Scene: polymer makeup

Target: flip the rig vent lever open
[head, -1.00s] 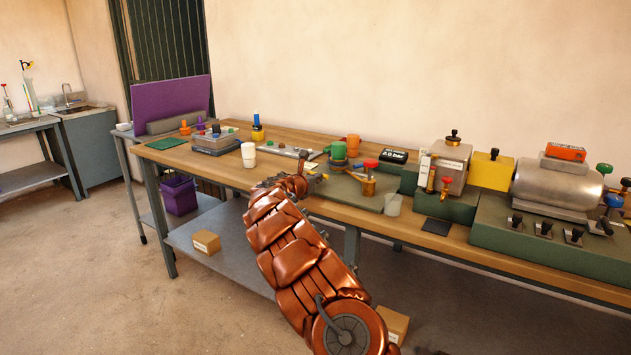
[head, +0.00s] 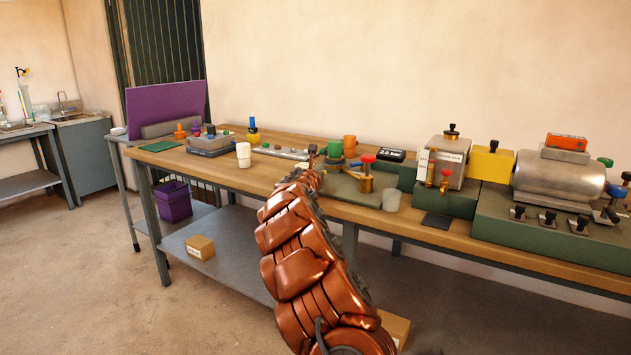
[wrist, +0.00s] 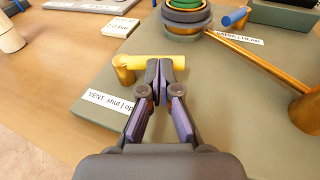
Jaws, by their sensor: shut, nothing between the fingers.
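The vent lever (wrist: 142,62) shows in the wrist view as a yellow handle on a brass pivot, lying roughly level across the picture. A white label (wrist: 108,103) beside it reads "VENT shut | op…", its right end cut off by my gripper. My gripper (wrist: 165,66) is shut and empty. Its fingertips overlap the yellow handle towards its right end. I cannot tell whether they touch it. In the head view my arm reaches to the green rig plate (head: 345,189) and hides the lever.
A brass rod (wrist: 245,55) runs to the right. A white cup (head: 244,155) and a clear beaker (head: 391,200) stand nearby. Bare wood lies left of the plate.

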